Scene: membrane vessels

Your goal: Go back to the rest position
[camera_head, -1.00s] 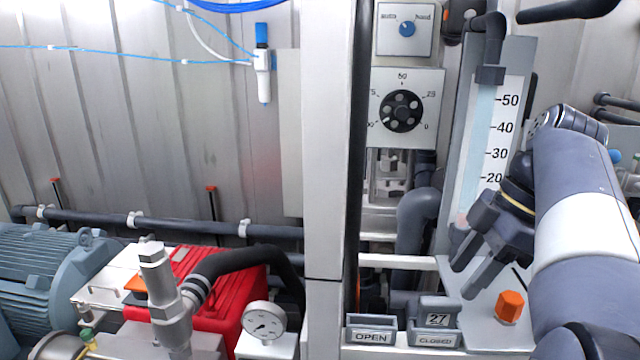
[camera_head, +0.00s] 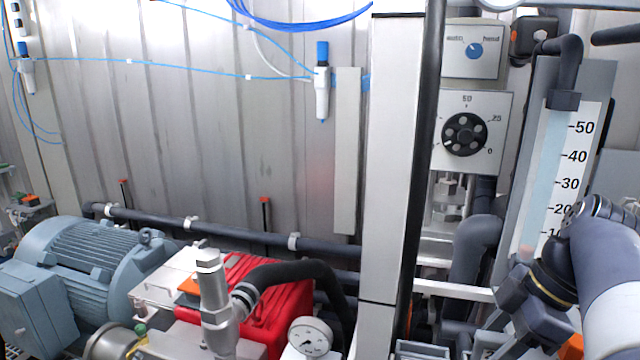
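My gripper (camera_head: 507,322) is at the lower right, at the end of my dark grey and white arm. Its fingers point down and to the left, in front of the foot of the flow scale. The two fingers seem to stand apart with nothing seen between them, but their tips are partly lost among the grey parts behind. An orange knob (camera_head: 573,346) shows just behind the gripper, partly covered by it.
A tall white post (camera_head: 390,160) stands left of the gripper. The flow scale (camera_head: 570,160) and a black dial (camera_head: 464,134) are behind. A pressure gauge (camera_head: 310,338), a red pump (camera_head: 270,285) and a blue-grey motor (camera_head: 85,265) fill the lower left.

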